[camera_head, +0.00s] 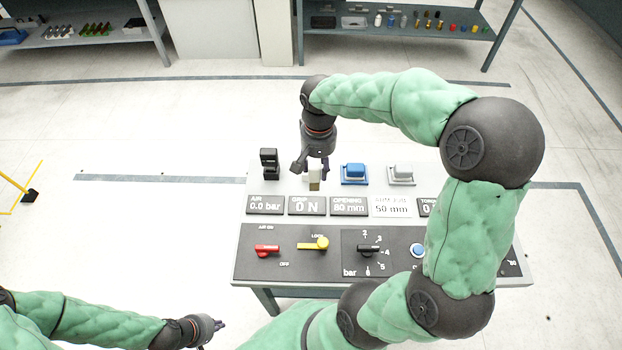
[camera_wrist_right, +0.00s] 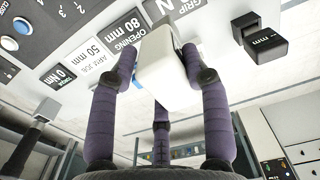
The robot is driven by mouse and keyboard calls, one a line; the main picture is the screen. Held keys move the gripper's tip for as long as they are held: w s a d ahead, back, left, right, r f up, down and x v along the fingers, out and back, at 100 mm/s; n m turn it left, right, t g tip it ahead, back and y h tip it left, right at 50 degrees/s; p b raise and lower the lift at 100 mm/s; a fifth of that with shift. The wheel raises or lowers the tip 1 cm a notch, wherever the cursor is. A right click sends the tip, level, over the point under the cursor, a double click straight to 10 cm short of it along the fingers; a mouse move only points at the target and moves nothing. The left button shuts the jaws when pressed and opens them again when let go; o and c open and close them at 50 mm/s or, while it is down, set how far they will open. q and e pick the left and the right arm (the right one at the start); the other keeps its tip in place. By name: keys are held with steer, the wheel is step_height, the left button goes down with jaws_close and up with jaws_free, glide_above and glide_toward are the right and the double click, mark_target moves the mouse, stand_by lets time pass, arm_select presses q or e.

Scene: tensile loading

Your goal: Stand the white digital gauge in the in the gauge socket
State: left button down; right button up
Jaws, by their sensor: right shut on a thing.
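My right gripper (camera_head: 312,172) is above the back part of the console, shut on a white block, taken as the white digital gauge (camera_head: 315,172). In the right wrist view the gauge (camera_wrist_right: 168,68) is a plain pale block between the purple fingers of my right gripper (camera_wrist_right: 165,80); no display face shows. A small tan part shows below it in the head view; I cannot tell whether they touch. The gauge socket cannot be clearly picked out. My left gripper (camera_head: 214,325) is at the lower left, away from the console; its fingers are too small to read.
The console (camera_head: 240,262) carries a black upright device (camera_head: 269,163), a blue block (camera_head: 354,173), a grey-white block (camera_head: 401,174) and a row of label plates (camera_head: 349,206). Red (camera_head: 267,248) and yellow (camera_head: 314,244) levers are in front. Shelves stand at the back.

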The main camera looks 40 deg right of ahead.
steer(key=w+d+f+b, duration=0.6)
steer(key=w+d+f, duration=0.1)
steer(key=w+f, duration=0.4)
steer(key=shift+w+d+f+m, duration=0.25)
steer(key=shift+f+m, duration=0.05)
steer(key=shift+f, duration=0.45)
steer(key=shift+f, duration=0.2)
steer(key=o, duration=1.3)
steer(key=shift+c, duration=0.2)
step_height(320, 180, up, 12)
steer(key=p, duration=0.4)
steer(key=shift+r, duration=0.2)
